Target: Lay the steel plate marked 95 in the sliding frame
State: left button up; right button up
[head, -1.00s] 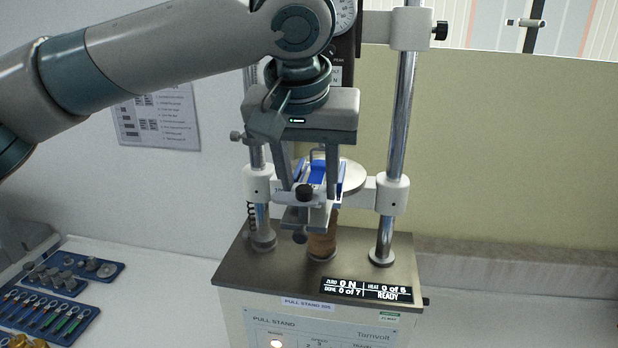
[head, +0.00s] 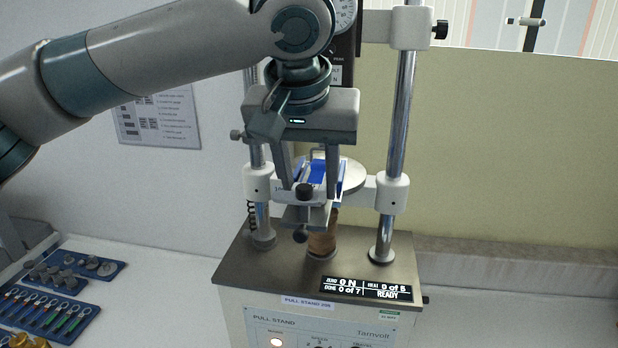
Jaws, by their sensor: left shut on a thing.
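My left gripper (head: 308,188) hangs in front of the pull stand with its fingers pointing down. It is shut on a small blue-and-white piece (head: 318,171) between its fingers; its full shape is partly hidden by the fingers. A grey bracket with a black knob (head: 304,191) sits at the fingertips; I cannot tell whether it belongs to the held piece or to the stand. I cannot make out a steel plate marked 95 or clearly identify the sliding frame. My right gripper is not in view.
The pull stand (head: 395,240) has two upright steel columns, a round pale disc (head: 352,176) behind the gripper and a display reading READY (head: 367,289). Blue trays (head: 75,322) of small metal parts and coloured-handled tools lie at lower left. The right bench is clear.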

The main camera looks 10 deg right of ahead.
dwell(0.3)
pick_arm(q)
jog(key=o, duration=1.3)
jog(key=shift+s+a+r+b, duration=0.1)
jog(key=shift+s+r+b, duration=0.1)
jog(key=shift+r+b, duration=0.25)
jog(key=shift+b+v, duration=2.2)
jog(key=shift+v, duration=6.05)
jog(key=shift+s+f, duration=0.1)
jog(key=shift+s, duration=0.05)
